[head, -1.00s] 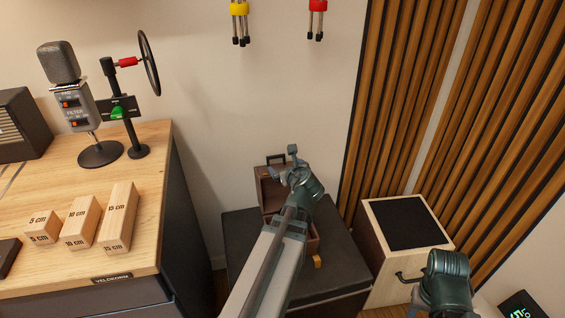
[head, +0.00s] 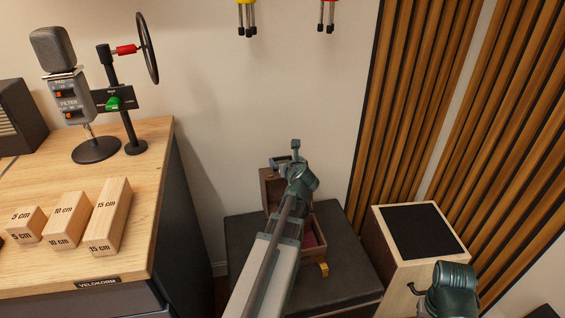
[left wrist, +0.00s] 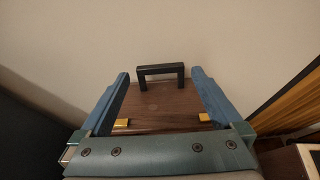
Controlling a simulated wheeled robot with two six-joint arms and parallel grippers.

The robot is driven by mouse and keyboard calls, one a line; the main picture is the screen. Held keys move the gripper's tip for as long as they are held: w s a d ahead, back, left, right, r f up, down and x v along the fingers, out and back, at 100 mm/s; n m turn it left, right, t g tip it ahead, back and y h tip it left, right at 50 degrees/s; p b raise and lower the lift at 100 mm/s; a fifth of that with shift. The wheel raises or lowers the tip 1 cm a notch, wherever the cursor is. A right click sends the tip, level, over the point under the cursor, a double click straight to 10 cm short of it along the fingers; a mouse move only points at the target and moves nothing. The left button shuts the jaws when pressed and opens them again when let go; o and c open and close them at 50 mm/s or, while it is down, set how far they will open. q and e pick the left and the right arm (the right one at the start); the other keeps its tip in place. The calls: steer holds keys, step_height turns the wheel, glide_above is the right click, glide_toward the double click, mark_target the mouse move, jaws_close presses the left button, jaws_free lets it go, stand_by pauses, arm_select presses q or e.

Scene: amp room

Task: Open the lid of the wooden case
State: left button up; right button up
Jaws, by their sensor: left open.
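The wooden case (head: 314,238) sits on a dark box, partly hidden behind my left arm. Its brown lid (head: 269,190) stands raised at the back, and the reddish inside of the case shows. A brass latch (head: 323,269) is at the case's front. My left gripper (head: 284,156) is open in front of the lid. In the left wrist view the lid (left wrist: 160,105), with a black handle (left wrist: 160,70) and two brass fittings, appears between the spread fingers. I cannot tell whether they touch it. My right arm's end (head: 447,288) shows at lower right; its jaws are unclear.
The dark box (head: 345,285) under the case stands against the wall. A wooden box with a black top (head: 418,230) is to its right, near slatted panels (head: 410,110). The desk (head: 140,200), with a microphone (head: 60,75) and wooden blocks (head: 108,215), is at left.

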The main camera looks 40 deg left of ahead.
mark_target(282, 157)
arm_select(q)
steer(key=shift+b+x, duration=0.4)
steer(key=shift+x, duration=1.1)
steer(key=shift+r, duration=0.1)
jaws_close()
